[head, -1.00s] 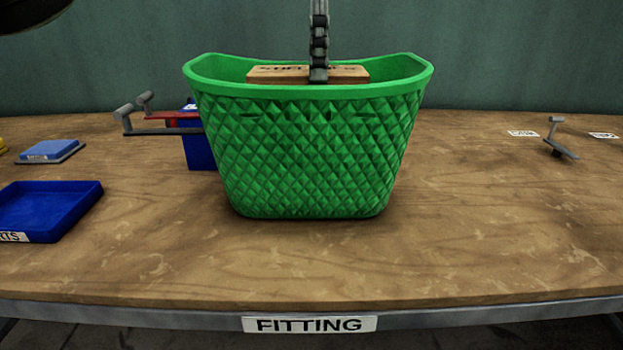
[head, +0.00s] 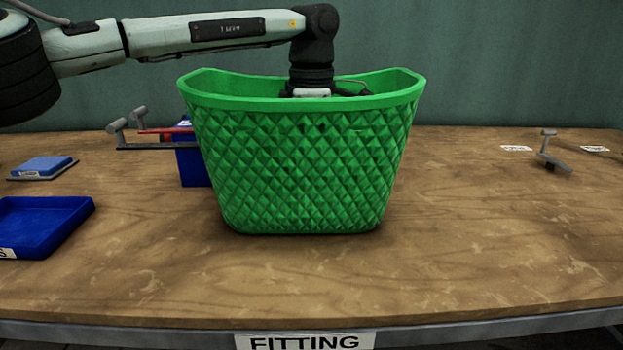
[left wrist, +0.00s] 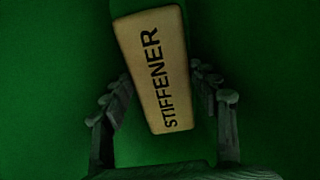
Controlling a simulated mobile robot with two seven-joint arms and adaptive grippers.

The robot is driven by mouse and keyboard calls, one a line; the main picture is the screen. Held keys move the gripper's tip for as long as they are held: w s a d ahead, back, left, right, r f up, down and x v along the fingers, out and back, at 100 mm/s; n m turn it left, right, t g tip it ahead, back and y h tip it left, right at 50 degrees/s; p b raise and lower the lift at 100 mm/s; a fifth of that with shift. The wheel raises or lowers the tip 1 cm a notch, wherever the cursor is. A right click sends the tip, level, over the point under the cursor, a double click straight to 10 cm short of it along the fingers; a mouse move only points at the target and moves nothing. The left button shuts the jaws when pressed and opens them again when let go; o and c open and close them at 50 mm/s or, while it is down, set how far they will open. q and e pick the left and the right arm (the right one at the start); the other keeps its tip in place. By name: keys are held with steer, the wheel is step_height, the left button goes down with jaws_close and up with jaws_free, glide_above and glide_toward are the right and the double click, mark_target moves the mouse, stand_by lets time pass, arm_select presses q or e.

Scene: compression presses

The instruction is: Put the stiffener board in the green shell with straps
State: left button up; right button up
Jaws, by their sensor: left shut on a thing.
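The green shell (head: 305,170) stands upright on the table, a deep basket with a diamond-quilted front. No straps can be made out on it. My left arm reaches over from the left, and its wrist points down into the shell's mouth. In the left wrist view my left gripper (left wrist: 165,88) has a finger on each side of the tan stiffener board (left wrist: 155,60), marked STIFFENER, and is shut on it. Green shell walls surround both. In the head view the front wall hides the board and fingers, so whether the board touches the bottom cannot be told. My right gripper is not in view.
A blue tray (head: 40,225) and a blue block on a plate (head: 45,166) lie at the left. A blue box (head: 193,165) with a red-and-grey handled tool (head: 150,133) stands behind the shell. A small grey stand (head: 552,155) is at the right. The front table is clear.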

arm_select(q)
steer(key=shift+f, duration=0.6)
steer(key=o, duration=0.9)
steer(key=shift+o, duration=0.2)
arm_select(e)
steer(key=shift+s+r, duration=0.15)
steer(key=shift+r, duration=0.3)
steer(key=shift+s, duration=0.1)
arm_select(q)
step_height(320, 180, up, 13)
steer(key=shift+p, duration=0.3)
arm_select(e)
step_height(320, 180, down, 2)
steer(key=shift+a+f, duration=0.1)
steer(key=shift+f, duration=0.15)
